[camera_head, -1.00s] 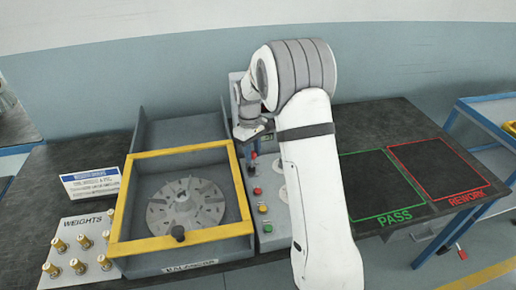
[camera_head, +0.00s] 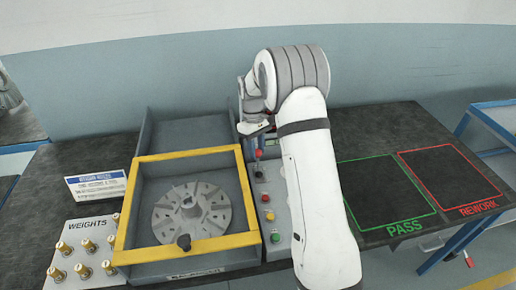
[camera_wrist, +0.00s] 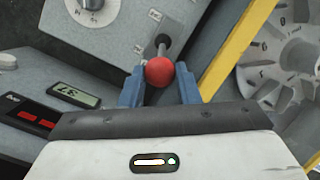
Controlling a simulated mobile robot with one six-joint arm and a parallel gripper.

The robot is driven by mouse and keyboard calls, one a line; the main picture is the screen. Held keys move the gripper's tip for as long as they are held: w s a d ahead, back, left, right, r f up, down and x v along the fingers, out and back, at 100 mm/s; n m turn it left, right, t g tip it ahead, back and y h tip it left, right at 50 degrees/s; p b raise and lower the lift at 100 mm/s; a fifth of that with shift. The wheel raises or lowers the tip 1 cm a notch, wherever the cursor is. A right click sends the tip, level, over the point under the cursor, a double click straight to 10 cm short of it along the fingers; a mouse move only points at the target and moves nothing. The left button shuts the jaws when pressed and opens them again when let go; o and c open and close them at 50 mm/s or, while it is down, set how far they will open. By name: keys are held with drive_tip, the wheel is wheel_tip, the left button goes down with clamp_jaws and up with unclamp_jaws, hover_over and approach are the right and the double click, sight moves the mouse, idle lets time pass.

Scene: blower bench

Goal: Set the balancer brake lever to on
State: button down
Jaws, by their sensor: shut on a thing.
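The brake lever has a red ball knob (camera_wrist: 159,71) on a short metal stem that rises from a dark slot in the grey control panel (camera_wrist: 120,38). The lever (camera_head: 258,155) also shows in the head view, just below my gripper at the panel's back end. My gripper (camera_wrist: 159,84) has its two blue fingers on either side of the knob, shut on it. The stem leans from its slot toward my gripper. Small marks beside the slot are too blurred to read. In the head view my arm hides part of the panel and my gripper (camera_head: 256,142) is partly covered.
The yellow-framed balancer guard (camera_head: 190,153) over a slotted disc stands close left of the panel. Red, yellow and green buttons (camera_head: 270,215) lie in front of the lever. A dial (camera_wrist: 92,5) and a display (camera_wrist: 75,95) are nearby. Brass weights (camera_head: 85,247) stand at left; PASS area (camera_head: 390,200) is empty.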

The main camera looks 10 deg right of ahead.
drive_tip(key=shift+w+d, duration=0.1)
drive_tip(key=c, duration=1.2)
unclamp_jaws()
drive_tip(key=shift+c, duration=0.2)
drive_tip(key=shift+o, duration=0.8)
drive_tip(key=b+v, duration=0.1)
drive_tip(key=v, duration=0.6)
drive_tip(key=shift+r, duration=0.4)
